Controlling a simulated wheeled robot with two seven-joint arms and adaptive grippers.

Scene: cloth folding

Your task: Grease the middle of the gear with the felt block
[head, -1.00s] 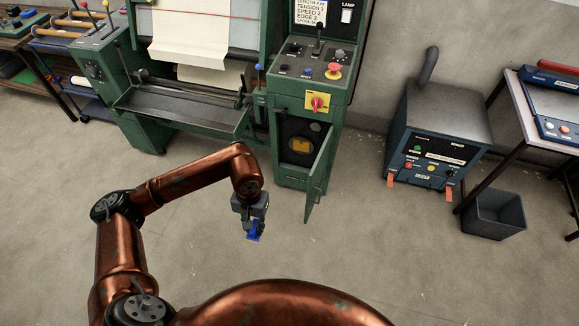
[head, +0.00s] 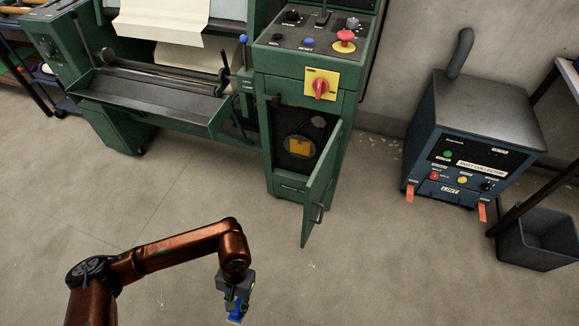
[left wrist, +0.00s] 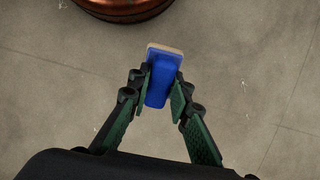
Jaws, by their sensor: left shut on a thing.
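The felt block (left wrist: 165,48) has a blue body and a pale felt edge. My left gripper (left wrist: 161,88) is shut on its blue body, with the felt end pointing away from the fingers. In the head view, my left gripper (head: 235,300) hangs low over the floor, in front of the green machine and apart from it. The gear appears to be the grey disc (head: 286,146) inside the open cabinet, with a yellow-orange patch at its middle; its teeth are too small to tell. My right gripper is not in view.
The cabinet door (head: 320,190) stands open toward the front right. Above are a red switch on a yellow plate (head: 320,84) and a control panel (head: 310,42). A blue dust collector (head: 460,165) and grey bin (head: 540,238) stand right. The floor (head: 385,270) before the cabinet is clear.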

